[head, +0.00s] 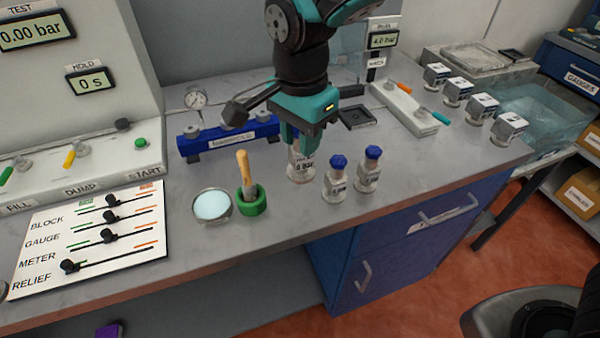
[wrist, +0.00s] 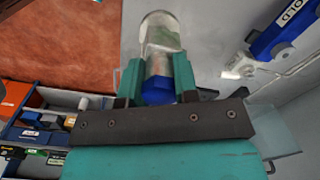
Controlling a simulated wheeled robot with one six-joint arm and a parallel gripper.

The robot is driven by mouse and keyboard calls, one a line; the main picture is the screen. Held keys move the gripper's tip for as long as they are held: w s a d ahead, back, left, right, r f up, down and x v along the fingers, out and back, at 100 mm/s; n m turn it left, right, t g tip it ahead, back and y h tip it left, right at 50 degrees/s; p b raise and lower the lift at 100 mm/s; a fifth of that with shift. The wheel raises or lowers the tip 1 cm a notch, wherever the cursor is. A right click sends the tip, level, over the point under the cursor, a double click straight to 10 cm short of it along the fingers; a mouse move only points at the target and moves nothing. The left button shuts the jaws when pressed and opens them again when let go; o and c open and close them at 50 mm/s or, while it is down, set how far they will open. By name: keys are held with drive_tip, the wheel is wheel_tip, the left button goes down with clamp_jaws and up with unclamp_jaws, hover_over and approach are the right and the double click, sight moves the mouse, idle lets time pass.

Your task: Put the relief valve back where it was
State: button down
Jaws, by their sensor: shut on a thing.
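A green cup with a wooden-handled tool (head: 252,202) and a round glass dish (head: 212,206) stand left of the held valve. The blue manifold (head: 226,138) with a gauge is behind left. A black tray (head: 357,118) lies behind. Bench near the front edge (head: 290,225) is clear.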

sight(301, 176)
wheel_tip(301, 176, down, 9)
drive_tip(key=shift+f+p, duration=0.1)
drive_tip(key=shift+p, duration=0.3)
drive_tip(key=shift+f, duration=0.1)
drive_tip(key=c, duration=0.9)
unclamp_jaws()
drive_tip(key=shift+o, duration=0.2)
